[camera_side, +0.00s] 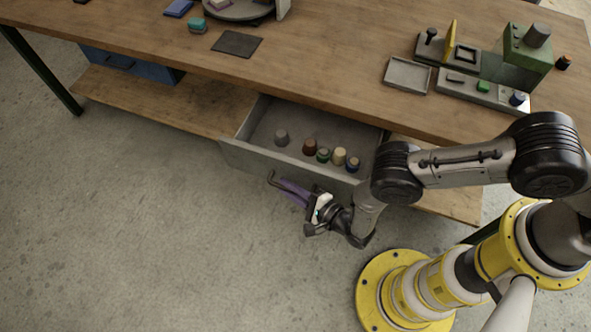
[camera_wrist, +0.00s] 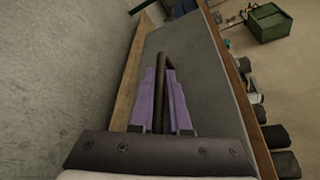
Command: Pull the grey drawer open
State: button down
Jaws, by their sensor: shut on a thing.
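The grey drawer (camera_side: 250,158) stands out from under the wooden workbench in the side view, its inside open to view from above. In the wrist view, the handle (camera_wrist: 163,62) runs between the two purple fingers, and the grey drawer front (camera_wrist: 205,75) fills the middle. The fingers hide part of the handle.
The wooden bench top (camera_side: 310,70) carries a dark mat (camera_side: 237,44), a grey tray (camera_side: 408,75) and a green machine (camera_side: 525,50). A lower wooden shelf (camera_side: 150,100) and a blue drawer (camera_side: 125,62) are to the left. The concrete floor in front is clear.

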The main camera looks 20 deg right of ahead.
jog(key=shift+s+a, duration=0.75)
jog(key=c, duration=0.9)
grip_release()
jog(key=shift+v, duration=3.75)
jog(key=shift+r, duration=0.1)
